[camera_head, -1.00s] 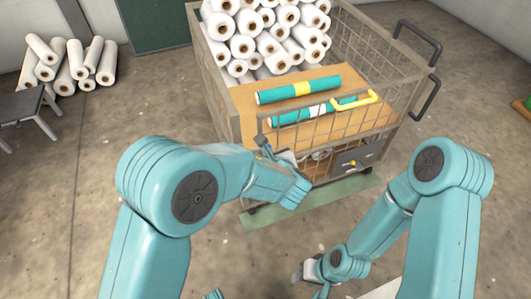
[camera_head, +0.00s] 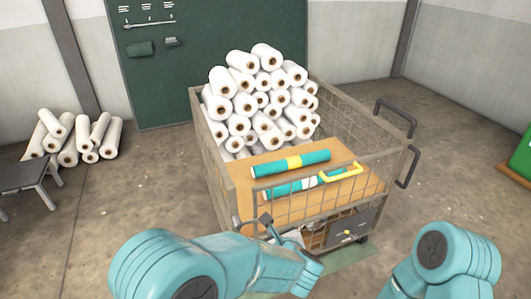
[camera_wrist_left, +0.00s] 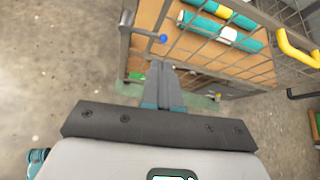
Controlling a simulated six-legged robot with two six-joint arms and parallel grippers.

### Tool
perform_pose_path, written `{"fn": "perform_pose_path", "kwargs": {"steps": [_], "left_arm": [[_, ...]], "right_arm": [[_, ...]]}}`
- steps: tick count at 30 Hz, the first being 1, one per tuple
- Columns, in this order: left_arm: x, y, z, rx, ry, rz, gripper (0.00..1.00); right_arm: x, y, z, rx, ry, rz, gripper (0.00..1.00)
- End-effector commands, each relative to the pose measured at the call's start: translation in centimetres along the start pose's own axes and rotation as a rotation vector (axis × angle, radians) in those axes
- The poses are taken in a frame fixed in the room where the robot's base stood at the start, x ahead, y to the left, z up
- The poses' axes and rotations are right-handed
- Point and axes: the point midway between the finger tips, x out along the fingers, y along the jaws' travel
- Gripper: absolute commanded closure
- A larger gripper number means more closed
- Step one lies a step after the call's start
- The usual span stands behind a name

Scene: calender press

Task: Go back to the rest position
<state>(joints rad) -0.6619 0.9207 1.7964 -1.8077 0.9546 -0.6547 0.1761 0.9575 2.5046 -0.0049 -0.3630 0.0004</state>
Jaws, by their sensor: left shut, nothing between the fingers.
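My left arm reaches in from the lower left in the head view. Its gripper (camera_head: 272,228) is by the near side of the wire cart (camera_head: 228,185), partly hidden by my forearm. In the left wrist view the gripper's two fingers (camera_wrist_left: 168,85) lie together, shut and empty. They point toward the cart's near side; contact cannot be told. My right arm shows only as a teal elbow at the lower right of the head view, and its gripper is out of frame.
The cart holds stacked white rolls (camera_head: 262,95), two teal rolls (camera_head: 290,164) on a wooden board and a yellow handle (camera_head: 341,173). More white rolls (camera_head: 85,140) and a dark bench (camera_head: 25,180) stand left. A green box (camera_head: 521,155) is right. Floor around the cart is open.

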Motion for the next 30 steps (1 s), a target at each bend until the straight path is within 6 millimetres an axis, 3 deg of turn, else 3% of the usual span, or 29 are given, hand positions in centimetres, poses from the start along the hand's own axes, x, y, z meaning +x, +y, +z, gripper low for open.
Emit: {"fn": "perform_pose_path", "kwargs": {"steps": [4, 8, 11, 13, 15, 17, 20, 25, 29, 30], "left_arm": [[0.9, 2.0, -1.8, -0.044, 0.075, 0.045, 1.0], [2.0, 7.7, -7.5, -0.224, 0.307, 0.196, 1.0], [1.1, 13.4, -13.9, -0.494, 0.551, 0.392, 1.0], [-0.9, 16.8, -18.4, -0.763, 0.715, 0.573, 1.0], [-3.3, 19.1, -22.0, -1.08, 0.835, 0.768, 1.0], [-4.9, 20.1, -23.9, -1.344, 0.883, 0.92, 1.0], [-6.3, 21.2, -25.5, -1.743, 0.871, 1.134, 1.0], [-6.8, 23.9, -26.5, -2.302, 0.662, 1.401, 1.0], [-6.7, 27.2, -26.8, -2.656, 0.366, 1.539, 1.0], [-7.6, 27.1, -25.1, -2.682, 0.342, 1.538, 1.0]], "right_arm": [[0.0, 0.0, 0.0, 0.0, 0.0, 0.0, 0.57], [0.0, 0.0, 0.0, 0.0, 0.0, 0.0, 0.57], [0.0, 0.0, 0.0, 0.0, 0.0, 0.0, 0.57], [0.0, 0.0, 0.0, 0.0, 0.0, 0.0, 0.57], [0.0, 0.0, 0.0, 0.0, 0.0, 0.0, 0.57], [0.0, 0.0, 0.0, 0.0, 0.0, 0.0, 0.57], [0.0, 0.0, 0.0, 0.0, 0.0, 0.0, 0.57], [0.0, 0.0, 0.0, 0.0, 0.0, 0.0, 0.57], [0.0, 0.0, 0.0, 0.0, 0.0, 0.0, 0.57], [-1.8, -0.6, 0.1, 0.001, -0.001, 0.0, 0.57]]}}
